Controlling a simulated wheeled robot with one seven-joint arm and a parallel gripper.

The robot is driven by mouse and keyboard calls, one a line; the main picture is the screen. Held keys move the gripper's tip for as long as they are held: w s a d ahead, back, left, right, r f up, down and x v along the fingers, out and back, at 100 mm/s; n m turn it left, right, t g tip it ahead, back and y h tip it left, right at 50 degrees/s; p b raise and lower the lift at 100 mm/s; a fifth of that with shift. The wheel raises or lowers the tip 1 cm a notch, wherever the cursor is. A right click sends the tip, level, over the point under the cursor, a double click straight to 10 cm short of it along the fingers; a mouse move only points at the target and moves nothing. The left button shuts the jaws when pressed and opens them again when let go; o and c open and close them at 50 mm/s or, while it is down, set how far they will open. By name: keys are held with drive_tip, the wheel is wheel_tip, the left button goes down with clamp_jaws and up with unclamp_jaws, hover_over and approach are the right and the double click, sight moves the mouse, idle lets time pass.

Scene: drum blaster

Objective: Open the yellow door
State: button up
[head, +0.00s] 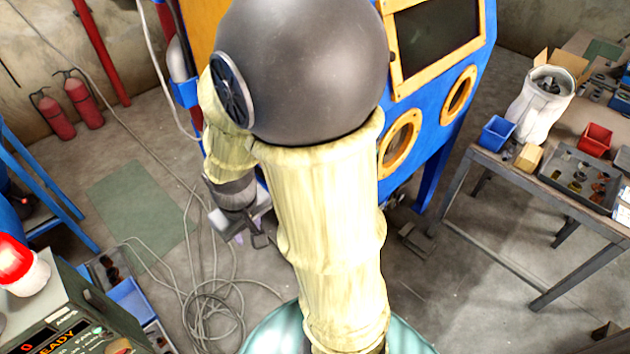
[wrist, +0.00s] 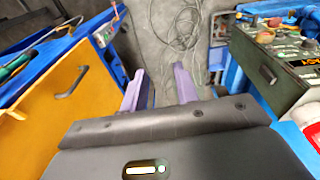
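The yellow door (wrist: 48,118) is an orange-yellow panel on the blue blasting cabinet, at the left of the wrist view. Its dark bar handle (wrist: 72,82) sits near the edge closest to my gripper. The door looks flush with the blue frame. In the head view only a strip of the yellow door (head: 203,22) shows, mostly hidden behind my arm. My gripper (wrist: 159,88) has two purple fingers spread apart with nothing between them. It is to the right of the handle and apart from it. In the head view my gripper (head: 250,238) hangs left of my forearm, small and partly hidden.
The blue cabinet (head: 436,125) with round yellow-rimmed ports stands behind my arm. Cables (head: 212,308) lie coiled on the floor. A cluttered workbench (head: 500,185) stands at right.

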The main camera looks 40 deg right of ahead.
drive_tip(key=w+d+f+n+g+h+b, duration=0.2)
drive_tip(key=w+d+f+n+g+h, duration=0.15)
drive_tip(key=f, duration=0.35)
drive_tip(key=w+d+f+n+g+h+b, duration=0.2)
drive_tip(key=d+f+n+h, duration=0.25)
drive_tip(key=f, duration=0.25)
drive_tip(key=w+d+f+n+t+h+b, duration=0.1)
drive_tip(key=w+d+n+h+b, duration=0.2)
drive_tip(key=w+n+h, duration=0.4)
drive_tip(key=shift+w+n+t+h, duration=0.35)
drive_tip(key=shift+w+h, duration=0.55)
drive_tip(key=shift+h, duration=0.3)
drive_tip(key=shift+f, duration=0.1)
drive_tip(key=d+p, duration=0.1)
drive_tip(key=d, duration=0.4)
drive_tip(key=s+d+p, duration=0.1)
drive_tip(key=d+p, duration=0.1)
drive_tip(key=d, duration=0.4)
drive_tip(key=s+d+p, duration=0.1)
drive_tip(key=d, duration=0.5)
drive_tip(key=shift+d+p, duration=0.2)
drive_tip(key=shift+p, duration=0.2)
